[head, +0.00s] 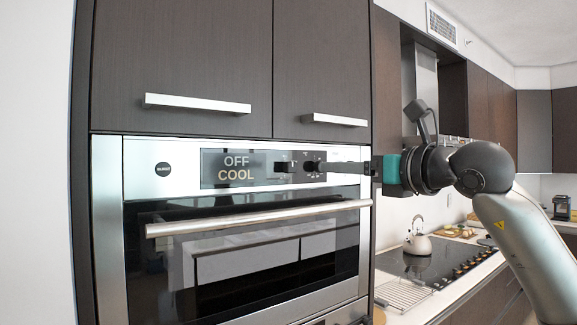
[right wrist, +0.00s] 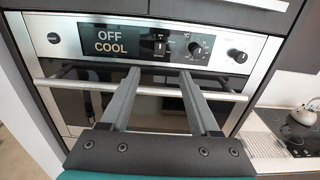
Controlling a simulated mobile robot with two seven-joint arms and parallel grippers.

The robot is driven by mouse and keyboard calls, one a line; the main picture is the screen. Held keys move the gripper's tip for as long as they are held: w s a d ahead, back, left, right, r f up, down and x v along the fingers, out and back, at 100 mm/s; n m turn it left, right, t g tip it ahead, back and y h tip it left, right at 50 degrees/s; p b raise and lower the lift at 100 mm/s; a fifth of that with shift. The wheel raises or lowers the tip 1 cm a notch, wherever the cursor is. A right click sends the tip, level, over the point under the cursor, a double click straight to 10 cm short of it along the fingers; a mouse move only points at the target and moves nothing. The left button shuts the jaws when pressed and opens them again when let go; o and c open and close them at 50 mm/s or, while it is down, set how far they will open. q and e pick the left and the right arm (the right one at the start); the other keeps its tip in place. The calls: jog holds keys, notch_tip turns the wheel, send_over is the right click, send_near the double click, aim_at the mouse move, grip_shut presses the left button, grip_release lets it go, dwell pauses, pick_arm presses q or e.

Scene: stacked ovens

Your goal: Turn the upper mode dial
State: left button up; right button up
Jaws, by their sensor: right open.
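The upper oven (head: 140,160) has a steel control panel with a display (head: 222,167) reading OFF COOL. In the right wrist view, right of the display (right wrist: 109,40), there is a small dial with a pale pointer (right wrist: 160,47), a round black dial with marks around it (right wrist: 196,48), and a knob (right wrist: 238,56) farther right. I cannot read which is the mode dial. My right gripper (right wrist: 160,73) is open and empty, its two fingers apart and pointing at the panel, below the pointer dial in the picture. In the head view, it reaches in from the right and partly hides the dials. My left gripper is not in view.
A horizontal handle bar (head: 255,218) crosses the oven door below the panel. Cupboard handles (head: 198,104) stick out above. To the right, a kettle (head: 418,240) stands on a hob beside a wire rack (head: 405,294).

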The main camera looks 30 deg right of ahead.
aim_at(292, 166)
jog(key=w+p, duration=0.2)
jog(key=w, duration=0.2)
jog(key=w+p, duration=0.2)
jog(key=w, duration=0.3)
jog(key=w+a+p, duration=0.1)
jog(key=w+p, duration=0.2)
jog(key=w, duration=0.1)
jog(key=shift+w, duration=0.95)
jog(key=shift+f, duration=0.1)
grip_shut()
